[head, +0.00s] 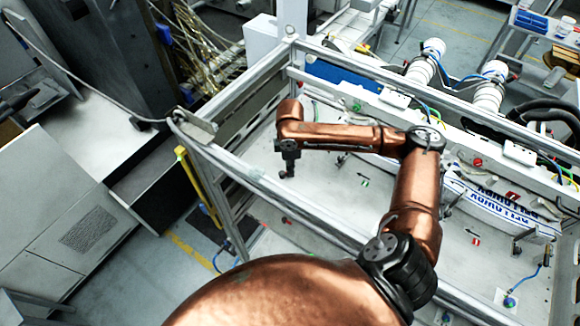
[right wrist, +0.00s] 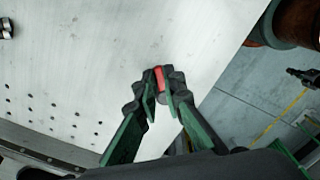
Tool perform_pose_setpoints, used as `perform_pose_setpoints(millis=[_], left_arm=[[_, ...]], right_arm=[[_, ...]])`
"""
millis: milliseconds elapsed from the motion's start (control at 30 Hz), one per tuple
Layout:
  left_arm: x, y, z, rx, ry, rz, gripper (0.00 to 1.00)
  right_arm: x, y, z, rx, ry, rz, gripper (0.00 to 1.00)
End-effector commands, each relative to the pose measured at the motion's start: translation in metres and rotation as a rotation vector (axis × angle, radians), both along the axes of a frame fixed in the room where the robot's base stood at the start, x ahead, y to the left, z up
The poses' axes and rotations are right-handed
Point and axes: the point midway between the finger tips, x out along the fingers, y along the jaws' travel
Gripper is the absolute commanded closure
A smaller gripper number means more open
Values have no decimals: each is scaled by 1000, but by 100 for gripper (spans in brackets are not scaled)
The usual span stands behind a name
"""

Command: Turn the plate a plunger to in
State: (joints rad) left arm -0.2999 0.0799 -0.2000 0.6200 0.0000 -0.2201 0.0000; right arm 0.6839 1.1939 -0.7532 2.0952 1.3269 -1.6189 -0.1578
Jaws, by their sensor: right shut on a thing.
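My right gripper (head: 287,173) reaches down over the pale metal plate (head: 325,190) inside the machine frame. In the right wrist view its dark fingers with green sides (right wrist: 160,92) are shut around a small red plunger knob (right wrist: 160,77). The knob stands near the edge of the plate (right wrist: 100,50). The fingers hide the knob's lower part, so its in or out position cannot be told. In the head view the knob is mostly hidden by the fingers. My left gripper is not in view.
A metal frame rail (head: 270,205) runs in front of the plate. Blue-lettered label material (head: 490,203) lies at the right, with metal posts nearby. Small arrow markers, one green (head: 364,182) and one red (head: 476,241), lie on the plate. The plate left of the gripper is clear.

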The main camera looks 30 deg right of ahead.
Motion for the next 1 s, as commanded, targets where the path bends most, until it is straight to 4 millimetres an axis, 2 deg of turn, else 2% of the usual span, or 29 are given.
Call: perform_pose_setpoints(millis=[600,1000], left_arm=[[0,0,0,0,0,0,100],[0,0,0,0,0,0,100]], right_arm=[[-9,11,1,4,-5,-539,100],[-11,14,2,3,-7,-707,100]])
